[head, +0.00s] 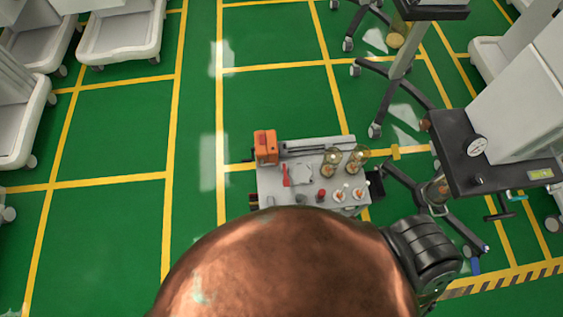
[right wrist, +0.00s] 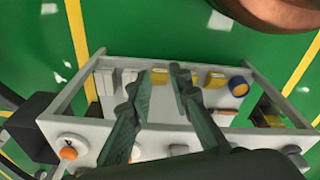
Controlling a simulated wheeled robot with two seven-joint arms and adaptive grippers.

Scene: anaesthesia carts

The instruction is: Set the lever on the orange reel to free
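The orange reel (head: 265,147) is a boxy orange unit at the far left corner of the grey cart top (head: 272,192) in the head view. A small dark piece sticks out at its left side; the lever and its setting are too small to make out. I cannot identify the reel in the right wrist view. My left gripper is in neither view.
A large copper-coloured rounded shape hides the near side of the cart in the head view. A red item (head: 285,176) and amber glass domes (head: 330,163) stand on the cart top. A wheeled machine (head: 500,150) is at right.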

